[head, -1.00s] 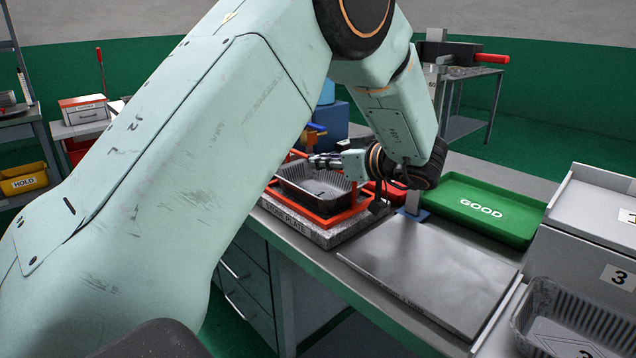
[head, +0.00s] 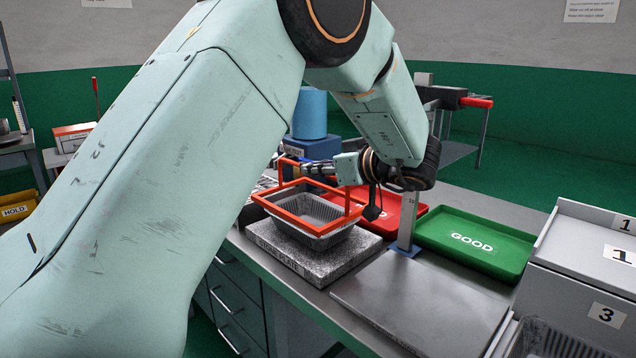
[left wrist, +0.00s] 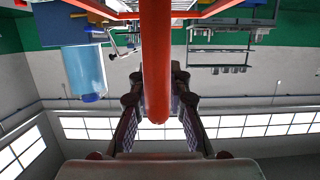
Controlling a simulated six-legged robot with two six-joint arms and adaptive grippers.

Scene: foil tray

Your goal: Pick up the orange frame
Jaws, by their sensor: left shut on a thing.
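The orange frame (head: 282,217) is an open rectangle with a raised handle, seen in the head view at about the rim height of the foil tray, clear of the grey stone block (head: 330,262). The foil tray (head: 318,232) sits on that block, with the frame around or just above its rim; the exact gap is hard to tell. My left gripper (head: 320,169) is shut on the frame's handle. In the left wrist view the orange handle bar (left wrist: 155,60) runs between both fingers. My right gripper is not in view.
A red tray (head: 385,212) lies right behind the block, beside a metal post (head: 407,225). A green GOOD tray (head: 475,240) is further right. Grey numbered bins (head: 570,260) stand at the right edge. A flat grey plate (head: 420,300) lies clear in front.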

